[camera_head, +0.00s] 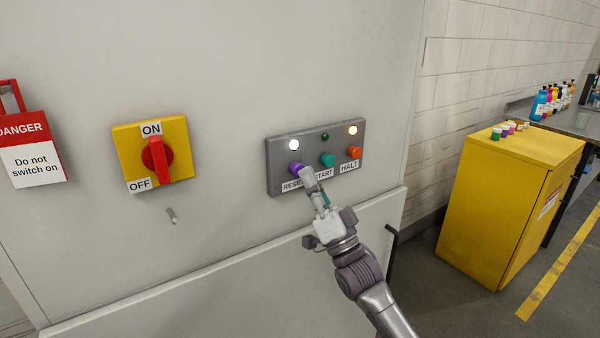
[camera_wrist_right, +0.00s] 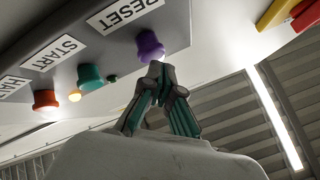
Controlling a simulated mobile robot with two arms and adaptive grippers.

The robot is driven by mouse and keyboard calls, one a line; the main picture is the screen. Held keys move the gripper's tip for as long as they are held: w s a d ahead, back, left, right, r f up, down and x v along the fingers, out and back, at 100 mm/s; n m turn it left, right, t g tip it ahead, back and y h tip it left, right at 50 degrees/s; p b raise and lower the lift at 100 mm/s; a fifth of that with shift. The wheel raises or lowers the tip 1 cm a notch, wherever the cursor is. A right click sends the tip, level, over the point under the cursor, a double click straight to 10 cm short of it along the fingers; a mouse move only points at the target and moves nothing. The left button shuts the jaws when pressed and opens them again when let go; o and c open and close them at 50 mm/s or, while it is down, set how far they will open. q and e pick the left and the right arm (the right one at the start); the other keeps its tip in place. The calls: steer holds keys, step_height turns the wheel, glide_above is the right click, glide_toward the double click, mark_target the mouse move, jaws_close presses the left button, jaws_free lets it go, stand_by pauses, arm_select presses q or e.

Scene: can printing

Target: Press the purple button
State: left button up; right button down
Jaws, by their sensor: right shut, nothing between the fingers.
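The purple button (camera_head: 296,169) is on the left of a grey control panel (camera_head: 275,160), above the RESET label. My right gripper (camera_head: 307,174) is shut and empty, with its fingertips at the lower right of the purple button in the head view. In the right wrist view the purple button (camera_wrist_right: 150,46) is just beyond the shut fingertips (camera_wrist_right: 155,68). They look very close to it; I cannot tell whether they touch. A white lamp (camera_head: 294,145) is lit above the purple button. My left gripper is not in view.
A teal button (camera_head: 327,160) and an orange-red HALT button (camera_head: 354,152) sit to the right on the panel. A red rotary switch (camera_head: 157,160) on a yellow plate and a danger tag (camera_head: 35,162) are to the left. A yellow cabinet (camera_head: 500,195) stands right.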

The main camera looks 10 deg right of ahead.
steer(key=shift+w+a+b, duration=0.25)
steer(key=shift+w+b, duration=0.2)
steer(key=shift+w, duration=0.35)
stand_by(1.0)
stand_by(0.4)
steer(key=shift+s+d+p, duration=0.2)
steer(key=shift+s+p, duration=0.1)
steer(key=shift+s, duration=0.3)
steer(key=shift+s+d+p, duration=0.2)
steer(key=shift+s+p, duration=0.1)
steer(key=shift+s, duration=0.3)
steer(key=shift+s+d+p, duration=0.3)
steer(key=shift+s, duration=0.5)
steer(key=shift+s+d+p, duration=0.25)
steer(key=shift+s+p, duration=0.1)
steer(key=shift+s, duration=0.4)
steer(key=shift+s+d+p, duration=0.3)
steer(key=shift+s, duration=0.5)
